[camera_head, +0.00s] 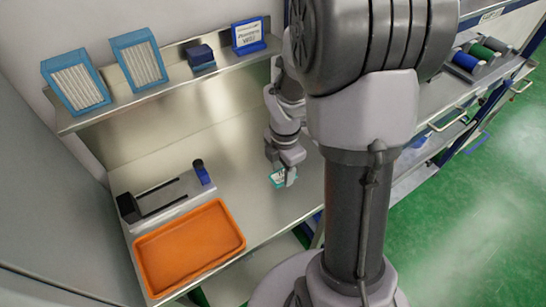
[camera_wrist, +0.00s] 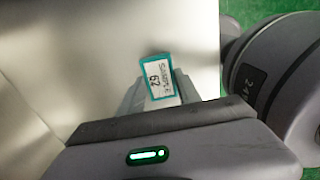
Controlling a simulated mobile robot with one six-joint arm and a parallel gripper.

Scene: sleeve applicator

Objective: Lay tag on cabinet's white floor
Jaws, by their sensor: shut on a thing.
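The tag (camera_wrist: 161,78) is a small white card with a teal border, printed "Sample 6" and "62" in the wrist view. My gripper (camera_wrist: 163,92) is shut on it, and the tag sticks out beyond the fingertips. In the head view the tag (camera_head: 277,178) shows at the tip of my gripper (camera_head: 289,175), over the right part of the steel bench (camera_head: 250,200). I cannot tell whether the tag touches the bench. I cannot make out the cabinet's white floor for certain in either view.
An orange tray (camera_head: 190,246) sits at the bench's front left. A black fork-like fixture (camera_head: 130,207) and a small blue-black item (camera_head: 202,172) stand behind it. A shelf (camera_head: 160,95) above holds blue-framed boxes. Coloured rolls (camera_head: 466,61) lie far right. My arm hides the middle.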

